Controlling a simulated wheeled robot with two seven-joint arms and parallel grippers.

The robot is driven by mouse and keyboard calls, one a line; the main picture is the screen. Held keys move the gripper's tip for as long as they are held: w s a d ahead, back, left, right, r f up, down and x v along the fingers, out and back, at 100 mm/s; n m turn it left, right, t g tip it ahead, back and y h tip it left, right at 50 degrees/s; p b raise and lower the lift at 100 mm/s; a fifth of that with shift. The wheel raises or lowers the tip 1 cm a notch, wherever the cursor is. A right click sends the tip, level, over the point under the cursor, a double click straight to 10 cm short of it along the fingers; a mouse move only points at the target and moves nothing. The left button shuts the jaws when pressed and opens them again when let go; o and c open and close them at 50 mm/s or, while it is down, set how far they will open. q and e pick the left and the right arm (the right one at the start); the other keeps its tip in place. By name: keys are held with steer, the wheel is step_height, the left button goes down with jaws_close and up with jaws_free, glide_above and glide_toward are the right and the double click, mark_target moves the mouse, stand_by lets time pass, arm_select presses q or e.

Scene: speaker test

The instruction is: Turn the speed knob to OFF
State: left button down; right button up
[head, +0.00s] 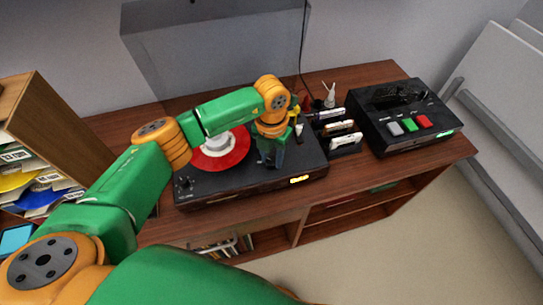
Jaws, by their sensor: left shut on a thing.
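The black record player (220,185) stands on the wooden cabinet with a red record (238,150) with a pale centre on it. A small dark knob (183,183) shows at its front left corner, apart from my gripper; its setting is too small to read. My left gripper (270,162) points down over the right part of the deck, beside the record. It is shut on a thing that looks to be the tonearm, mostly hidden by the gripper. My right gripper is not in view.
The raised grey lid (215,45) stands behind the deck. A rack of upright cases (342,138) is to the right, then a black device (400,135) with grey, green and red buttons. The cabinet's front strip (300,192) is clear.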

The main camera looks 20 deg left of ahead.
mark_target(272, 160)
arm_select(q)
steer(key=c, duration=0.5)
jaws_free()
step_height(272, 160, up, 7)
steer(key=shift+w+f+b, duration=0.1)
steer(key=shift+f+b, duration=0.1)
steer(key=shift+b, duration=0.85)
steer(key=shift+r, duration=0.25)
